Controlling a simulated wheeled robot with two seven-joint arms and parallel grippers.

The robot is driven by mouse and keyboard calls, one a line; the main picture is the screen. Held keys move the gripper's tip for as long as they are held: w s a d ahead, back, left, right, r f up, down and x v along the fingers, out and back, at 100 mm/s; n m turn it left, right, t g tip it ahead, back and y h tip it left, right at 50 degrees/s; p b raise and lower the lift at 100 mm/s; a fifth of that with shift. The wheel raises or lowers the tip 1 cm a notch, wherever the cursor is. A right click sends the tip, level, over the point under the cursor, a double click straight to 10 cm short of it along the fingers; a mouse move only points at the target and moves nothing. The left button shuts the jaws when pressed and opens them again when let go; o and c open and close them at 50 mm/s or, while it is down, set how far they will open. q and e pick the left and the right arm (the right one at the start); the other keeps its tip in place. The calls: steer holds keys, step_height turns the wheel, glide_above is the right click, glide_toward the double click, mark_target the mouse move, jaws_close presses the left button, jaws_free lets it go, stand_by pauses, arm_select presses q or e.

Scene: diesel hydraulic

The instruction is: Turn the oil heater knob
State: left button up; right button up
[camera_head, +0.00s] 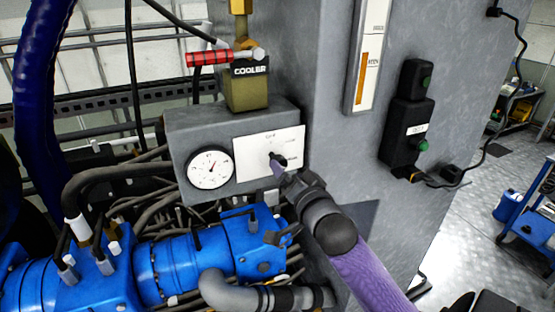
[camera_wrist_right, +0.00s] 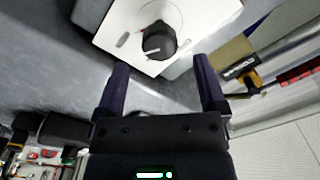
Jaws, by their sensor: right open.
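The oil heater knob (camera_wrist_right: 158,40) is a black round knob with a pale pointer line. It sits on a white plate (camera_head: 262,143) on the front of a grey box, and the plate also shows in the right wrist view (camera_wrist_right: 115,28). My right gripper (camera_wrist_right: 162,80) is open and empty. Its two dark purple fingers point at the plate, with the knob ahead between their lines and apart from them. In the head view my right gripper (camera_head: 279,170) is just in front of the knob and partly hides it. My left gripper is not in view.
A round white gauge (camera_head: 210,169) is left of the plate. A red-handled valve (camera_head: 210,58) and a cooler block (camera_head: 248,87) stand above the box. Blue machinery (camera_head: 190,262) with hoses lies below. A black switch box (camera_head: 407,130) is on the grey wall at right.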

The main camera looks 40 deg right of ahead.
steer(key=x, duration=0.5)
jaws_close()
